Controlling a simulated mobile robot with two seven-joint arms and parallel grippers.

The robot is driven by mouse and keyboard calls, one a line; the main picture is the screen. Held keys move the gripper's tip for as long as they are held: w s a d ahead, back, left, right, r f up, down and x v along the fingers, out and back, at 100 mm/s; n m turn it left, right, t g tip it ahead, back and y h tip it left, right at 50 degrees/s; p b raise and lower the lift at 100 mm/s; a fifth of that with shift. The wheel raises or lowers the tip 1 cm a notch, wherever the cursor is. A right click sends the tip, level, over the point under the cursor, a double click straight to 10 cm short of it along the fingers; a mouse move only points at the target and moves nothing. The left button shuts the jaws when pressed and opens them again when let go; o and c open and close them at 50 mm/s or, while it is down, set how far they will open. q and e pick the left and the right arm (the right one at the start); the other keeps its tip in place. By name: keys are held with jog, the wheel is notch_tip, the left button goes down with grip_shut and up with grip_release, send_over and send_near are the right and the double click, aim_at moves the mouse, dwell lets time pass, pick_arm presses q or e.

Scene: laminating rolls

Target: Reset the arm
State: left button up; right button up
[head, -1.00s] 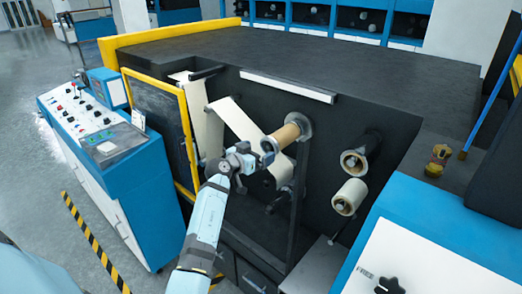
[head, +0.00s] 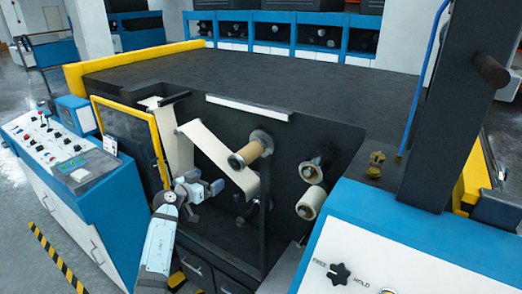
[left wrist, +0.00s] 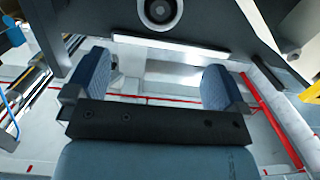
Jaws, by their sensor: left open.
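My left gripper (head: 217,187) is open and empty in front of the black laminating machine (head: 330,130), below and left of the brown roll's free end. In the left wrist view its two blue pads (left wrist: 157,84) stand wide apart with nothing between them. A round part with a grey centre (left wrist: 160,11) shows ahead of the gripper. My right gripper is not visible.
A yellow-framed door (head: 158,148) stands open left of my gripper. A blue control console (head: 108,205) is farther left. A blue-and-white panel with a black knob (head: 341,273) fills the lower right, and a dark column (head: 447,100) rises behind it.

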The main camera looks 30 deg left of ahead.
pick_arm(q)
jog(key=s+d+f+g, duration=0.2)
jog(key=s+d+f, duration=0.5)
jog(key=s+d, duration=0.2)
jog(key=s+d+f+g, duration=0.1)
jog(key=s+d+f, duration=0.6)
jog(key=s+d, duration=0.3)
jog(key=s+d+f+m+g, duration=0.1)
jog(key=s+d+f, duration=0.7)
jog(key=s, duration=0.8)
jog(key=shift+d+g+h, duration=0.4)
jog(key=shift+d+g, duration=0.4)
jog(key=shift+d, duration=0.35)
jog(key=shift+c, duration=0.2)
